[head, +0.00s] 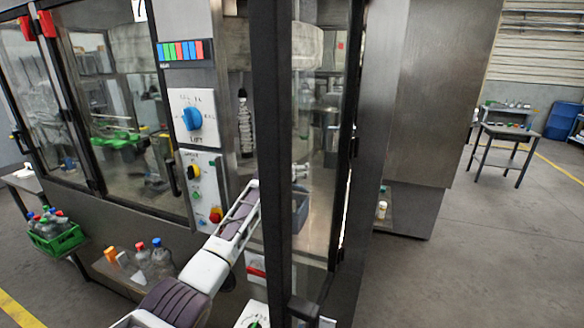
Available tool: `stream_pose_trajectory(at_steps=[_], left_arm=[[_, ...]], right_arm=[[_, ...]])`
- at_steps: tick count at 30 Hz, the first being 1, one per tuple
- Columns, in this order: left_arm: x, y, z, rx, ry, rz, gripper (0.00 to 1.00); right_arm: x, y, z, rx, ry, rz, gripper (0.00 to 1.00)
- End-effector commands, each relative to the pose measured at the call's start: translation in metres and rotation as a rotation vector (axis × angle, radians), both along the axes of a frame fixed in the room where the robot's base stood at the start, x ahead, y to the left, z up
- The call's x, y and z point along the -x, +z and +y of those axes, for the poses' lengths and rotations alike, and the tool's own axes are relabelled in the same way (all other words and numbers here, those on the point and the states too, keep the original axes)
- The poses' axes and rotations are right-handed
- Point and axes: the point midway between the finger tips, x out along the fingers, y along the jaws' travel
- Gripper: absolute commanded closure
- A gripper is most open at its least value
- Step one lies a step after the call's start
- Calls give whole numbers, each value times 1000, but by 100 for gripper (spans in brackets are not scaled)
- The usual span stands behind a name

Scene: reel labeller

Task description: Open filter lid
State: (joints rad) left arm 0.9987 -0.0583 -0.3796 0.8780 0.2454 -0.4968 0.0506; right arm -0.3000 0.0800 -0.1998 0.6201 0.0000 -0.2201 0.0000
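My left arm comes in from the bottom and reaches up into the machine beside the control panel, passing behind the dark door frame. My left gripper (300,172) shows only as a small pale shape behind the glass, partly hidden by the frame. Whether its fingers are open or shut is too small to tell. A blue-grey box (300,208) stands just below it inside the machine. I cannot make out the filter lid for certain. My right gripper is not in view.
The glass door (318,150) with its dark frame stands in front of the work space. The control panel (195,117) has a blue knob. A green crate (57,238) of bottles stands at the left. Open floor (480,260) lies at the right, with a table (505,132) beyond.

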Motion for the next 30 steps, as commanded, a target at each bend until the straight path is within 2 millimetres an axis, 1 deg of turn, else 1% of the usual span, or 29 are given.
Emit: stream_pose_trajectory(at_steps=[14, 20, 30], left_arm=[[2, 5, 2, 3, 0, -6, 7], [8, 7, 3, 4, 0, -9, 7], [23, 10, 9, 3, 1, -7, 7]], right_arm=[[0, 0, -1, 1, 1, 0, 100], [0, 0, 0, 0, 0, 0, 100], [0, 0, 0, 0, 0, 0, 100]])
